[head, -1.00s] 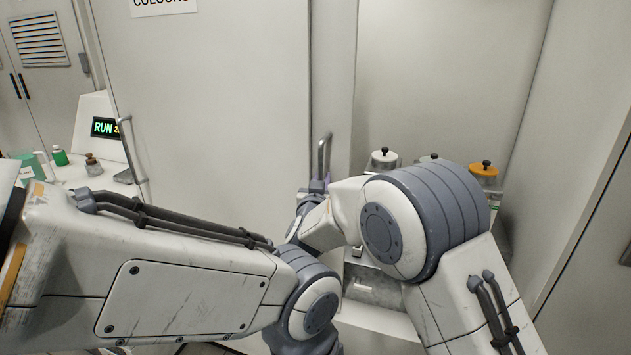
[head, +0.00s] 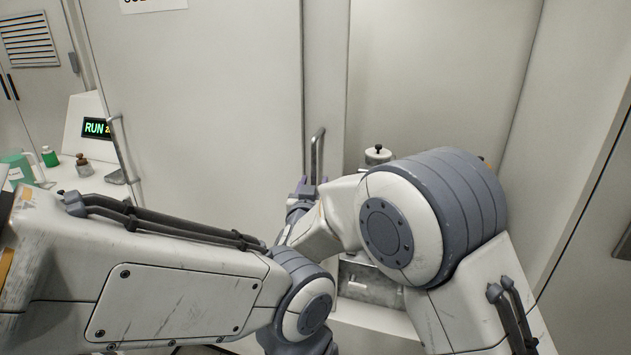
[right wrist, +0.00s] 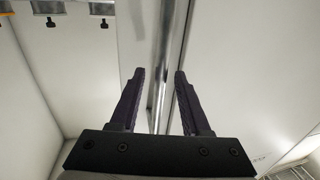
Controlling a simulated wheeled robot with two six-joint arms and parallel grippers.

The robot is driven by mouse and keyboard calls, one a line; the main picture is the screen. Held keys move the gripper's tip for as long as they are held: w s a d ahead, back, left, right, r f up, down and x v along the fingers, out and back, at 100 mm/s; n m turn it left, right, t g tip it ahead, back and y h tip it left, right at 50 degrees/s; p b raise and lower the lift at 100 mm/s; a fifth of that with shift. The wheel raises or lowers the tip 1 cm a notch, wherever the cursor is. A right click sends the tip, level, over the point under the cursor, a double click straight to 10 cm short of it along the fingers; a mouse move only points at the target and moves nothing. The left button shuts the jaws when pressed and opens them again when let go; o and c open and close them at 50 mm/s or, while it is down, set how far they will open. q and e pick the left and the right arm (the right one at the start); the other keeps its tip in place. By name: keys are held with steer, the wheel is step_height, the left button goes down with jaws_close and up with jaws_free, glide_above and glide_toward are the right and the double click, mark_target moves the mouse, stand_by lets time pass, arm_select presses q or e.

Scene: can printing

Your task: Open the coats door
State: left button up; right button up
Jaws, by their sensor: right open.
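A vertical metal handle (head: 317,155) stands on a narrow pale door panel (head: 328,75) in the middle of the head view. No coats label is readable. My right gripper (head: 304,186) is at the handle's lower end. In the right wrist view, its dark fingers (right wrist: 159,74) are open, with the handle bar (right wrist: 164,50) between them. I cannot tell whether a finger touches the bar. My left gripper is not in view.
A large pale door (head: 200,90) with a cropped sign (head: 152,4) is on the left. An open compartment on the right holds a white canister (head: 377,154). A bench with bottles and a RUN display (head: 97,128) is far left. My arms fill the foreground.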

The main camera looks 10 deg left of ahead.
steer(key=s+b, duration=0.1)
steer(key=s, duration=0.5)
steer(key=shift+s+d, duration=0.2)
steer(key=shift+s, duration=0.05)
steer(key=s+d+f+n+g+y, duration=0.1)
steer(key=d+f+g, duration=0.6)
steer(key=d, duration=0.6)
steer(key=s+d+f+m+g+h, duration=0.1)
steer(key=s+d+f+g, duration=0.35)
steer(key=s+d, duration=0.45)
steer(key=s+d+f+m+g+h, duration=0.1)
steer(key=s+d+f+g, duration=0.3)
steer(key=s+d+f, duration=0.5)
steer(key=s+a+r+n+g, duration=0.1)
steer(key=s+a+r+n, duration=0.3)
steer(key=s+a, duration=0.3)
steer(key=s+a+r+n+g+y+p, duration=0.1)
steer(key=s+a+r+n, duration=0.2)
steer(key=s+a+r, duration=0.2)
steer(key=s+a, duration=0.2)
steer(key=s, duration=0.2)
steer(key=shift+a+r+n, duration=0.25)
steer(key=shift+a+n, duration=0.15)
